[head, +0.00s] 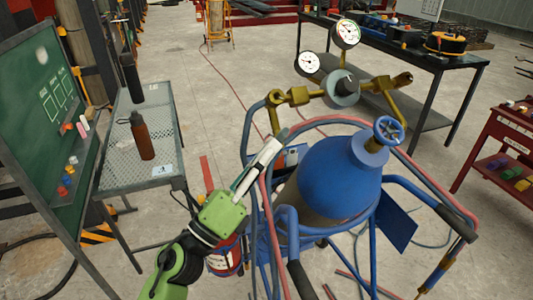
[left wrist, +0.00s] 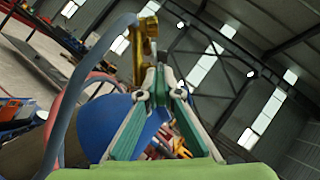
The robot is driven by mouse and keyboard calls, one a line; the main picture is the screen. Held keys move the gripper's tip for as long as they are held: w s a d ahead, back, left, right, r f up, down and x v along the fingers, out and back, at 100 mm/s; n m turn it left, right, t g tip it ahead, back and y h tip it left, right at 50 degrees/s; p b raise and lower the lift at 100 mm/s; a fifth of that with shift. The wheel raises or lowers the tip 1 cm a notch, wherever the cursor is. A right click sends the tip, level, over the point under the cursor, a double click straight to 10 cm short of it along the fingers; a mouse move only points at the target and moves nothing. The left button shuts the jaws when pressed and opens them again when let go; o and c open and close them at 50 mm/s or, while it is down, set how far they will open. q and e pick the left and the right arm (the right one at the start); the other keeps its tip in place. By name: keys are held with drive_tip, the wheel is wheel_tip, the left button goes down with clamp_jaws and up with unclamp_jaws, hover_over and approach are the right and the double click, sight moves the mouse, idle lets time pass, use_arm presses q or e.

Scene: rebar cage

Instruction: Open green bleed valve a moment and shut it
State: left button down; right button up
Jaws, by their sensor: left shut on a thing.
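My left gripper (head: 276,145) reaches up from the lower left, its fingers closed at the hose side of the regulator. In the left wrist view its fingertips (left wrist: 160,88) meet on a small part just below the brass fitting (left wrist: 144,45). That part looks like the green bleed valve (head: 283,134), but the fingers hide most of it and its turn position cannot be told. The brass regulator (head: 340,88) with two white gauges sits above the blue cylinder (head: 340,180). My right gripper is not in view.
A blue handwheel (head: 388,130) tops the cylinder. Red and blue hoses (head: 330,119) loop close to my fingers, and the blue cart frame (head: 247,130) surrounds the cylinder. A mesh table (head: 165,110) with a brown bottle (head: 142,136) stands left. A red tool cart (head: 505,145) stands right.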

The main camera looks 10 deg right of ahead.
use_arm(q)
drive_tip(key=shift+f, duration=0.1)
drive_tip(key=c, duration=2.2)
unclamp_jaws()
